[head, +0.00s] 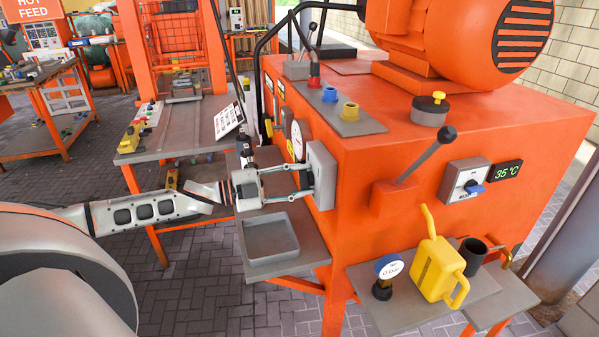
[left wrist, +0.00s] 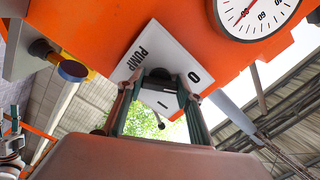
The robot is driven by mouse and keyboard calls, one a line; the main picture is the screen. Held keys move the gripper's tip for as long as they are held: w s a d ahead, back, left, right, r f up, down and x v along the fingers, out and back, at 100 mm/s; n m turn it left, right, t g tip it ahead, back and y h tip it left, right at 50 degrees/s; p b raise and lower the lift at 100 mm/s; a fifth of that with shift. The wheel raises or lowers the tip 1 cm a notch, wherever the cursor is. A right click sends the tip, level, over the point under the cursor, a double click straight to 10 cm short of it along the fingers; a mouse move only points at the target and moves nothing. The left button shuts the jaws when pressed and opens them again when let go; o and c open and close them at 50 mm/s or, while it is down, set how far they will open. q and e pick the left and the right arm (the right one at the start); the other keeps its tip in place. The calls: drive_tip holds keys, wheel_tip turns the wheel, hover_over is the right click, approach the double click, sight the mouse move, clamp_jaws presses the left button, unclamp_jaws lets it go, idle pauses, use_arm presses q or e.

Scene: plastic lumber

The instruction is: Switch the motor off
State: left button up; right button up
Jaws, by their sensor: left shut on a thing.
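The large orange motor (head: 455,40) sits on top of the orange machine. A grey switch box (head: 322,175) is on the machine's left face. In the left wrist view its white plate (left wrist: 140,58) reads PUMP, with 0 and I marks. My left gripper (head: 306,181) is at this box, its fingers shut on the dark knob (left wrist: 160,76), which they partly hide. A second switch (head: 465,181) with a blue knob is on the machine's front face, beside a 35 °C display (head: 507,171). Its small lettering is too small to read surely. My right gripper is not in view.
An empty grey tray (head: 271,240) lies below my left gripper. A black-knobbed lever (head: 425,155) juts from the front. A yellow can (head: 438,270) and a gauge (head: 388,268) stand on the front shelf. A round dial (left wrist: 249,14) is near the pump switch.

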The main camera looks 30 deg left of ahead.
use_arm(q)
drive_tip(key=shift+n, duration=0.3)
drive_tip(key=shift+p, duration=0.35)
drive_tip(key=shift+n, duration=0.3)
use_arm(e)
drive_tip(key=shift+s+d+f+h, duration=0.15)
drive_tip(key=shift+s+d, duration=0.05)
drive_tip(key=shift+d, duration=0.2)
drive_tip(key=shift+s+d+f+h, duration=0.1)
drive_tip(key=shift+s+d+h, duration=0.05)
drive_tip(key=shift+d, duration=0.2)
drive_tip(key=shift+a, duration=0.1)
use_arm(q)
drive_tip(key=o, duration=1.1)
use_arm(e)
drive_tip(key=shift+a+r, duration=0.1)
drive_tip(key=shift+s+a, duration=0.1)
